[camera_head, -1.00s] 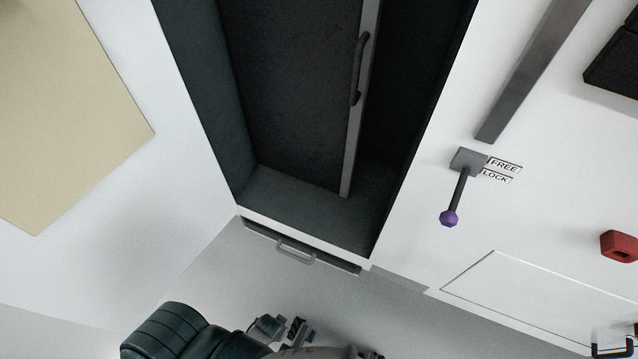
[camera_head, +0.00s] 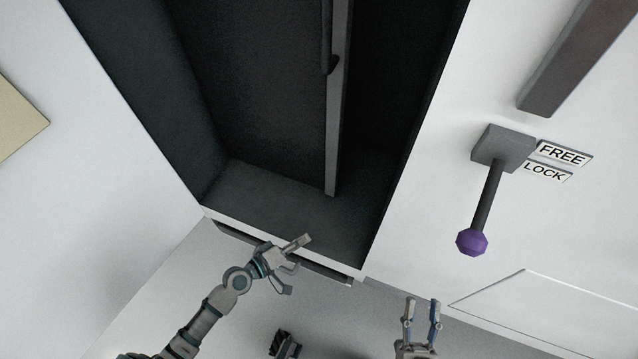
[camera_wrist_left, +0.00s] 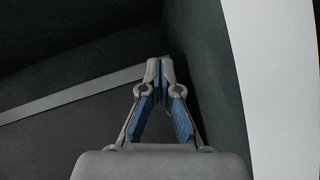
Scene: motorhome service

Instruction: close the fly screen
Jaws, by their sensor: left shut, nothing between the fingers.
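The fly screen is a dark mesh panel (camera_head: 255,90) with a grey edge bar (camera_head: 338,120) and a dark handle (camera_head: 327,45). It stands in the doorway, with a dark gap between its bar and the right side of the frame. My left gripper (camera_head: 298,250) is in front of the sill, below the bar and apart from the handle. In the left wrist view my left gripper (camera_wrist_left: 160,68) has its fingertips together and holds nothing. My right gripper (camera_head: 422,303) is open and empty, right of the sill's lower corner.
A lever with a purple knob (camera_head: 472,242) hangs down on the right wall beside FREE and LOCK labels (camera_head: 560,155). A grey bar (camera_head: 565,60) is fixed above it. The light sill (camera_head: 215,212) edges the doorway. A beige panel (camera_head: 15,120) is at left.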

